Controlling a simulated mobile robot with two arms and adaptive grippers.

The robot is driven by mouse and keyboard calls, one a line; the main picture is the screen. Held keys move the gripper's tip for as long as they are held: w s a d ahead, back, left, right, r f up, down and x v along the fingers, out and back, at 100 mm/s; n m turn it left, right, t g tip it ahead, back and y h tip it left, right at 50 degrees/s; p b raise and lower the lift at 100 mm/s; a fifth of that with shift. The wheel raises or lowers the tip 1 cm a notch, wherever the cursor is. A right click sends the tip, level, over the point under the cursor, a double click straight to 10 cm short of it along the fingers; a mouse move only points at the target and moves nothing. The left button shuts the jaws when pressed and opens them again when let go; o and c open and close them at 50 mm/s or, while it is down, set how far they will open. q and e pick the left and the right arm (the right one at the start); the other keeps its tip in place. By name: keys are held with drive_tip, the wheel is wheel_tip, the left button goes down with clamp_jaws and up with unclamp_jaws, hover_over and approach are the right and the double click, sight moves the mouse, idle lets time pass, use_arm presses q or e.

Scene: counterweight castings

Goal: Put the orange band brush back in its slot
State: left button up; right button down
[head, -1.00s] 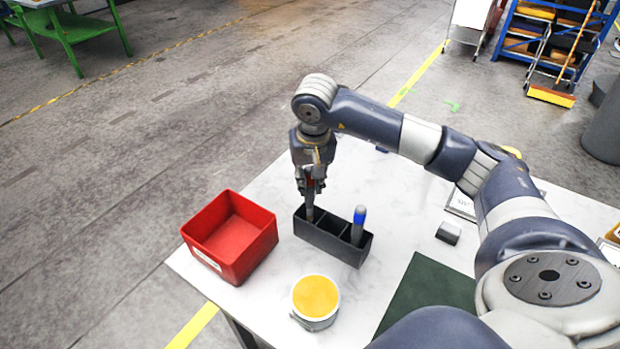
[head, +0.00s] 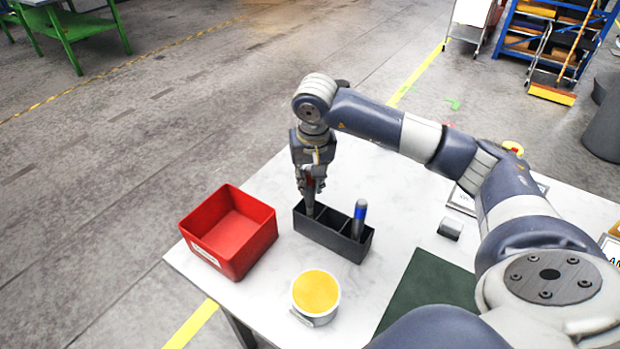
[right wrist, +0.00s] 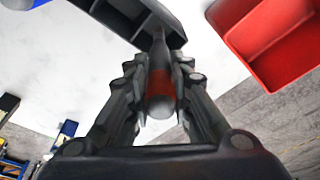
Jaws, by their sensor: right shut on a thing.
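My right gripper (head: 312,187) points down over the left end of the black slotted holder (head: 330,238). It is shut on the orange band brush (head: 310,209), a grey handle whose orange-red band (right wrist: 160,84) shows between the fingers in the right wrist view. The brush stands about upright, its lower end at the holder's leftmost compartment and seemingly inside it; its tip is hidden. A blue band brush (head: 358,221) stands in the right compartment. The middle of the holder looks empty. My left gripper is out of view.
A red bin (head: 251,248) stands left of the holder, and a round tub with a yellow top (head: 316,293) is in front. A dark green mat (head: 430,290) and a small grey block (head: 450,228) lie to the right. The white table is clear behind the holder.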

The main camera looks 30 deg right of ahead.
drive_tip(key=shift+f+b, duration=1.25)
drive_tip(key=shift+f, duration=0.2)
drive_tip(key=c, duration=1.4)
unclamp_jaws()
drive_tip(key=shift+o, duration=0.2)
drive_tip(key=shift+r, duration=0.1)
wheel_tip(320, 180, up, 12)
drive_tip(key=s, duration=0.2)
drive_tip(key=shift+a, duration=0.45)
drive_tip(key=shift+f, duration=0.2)
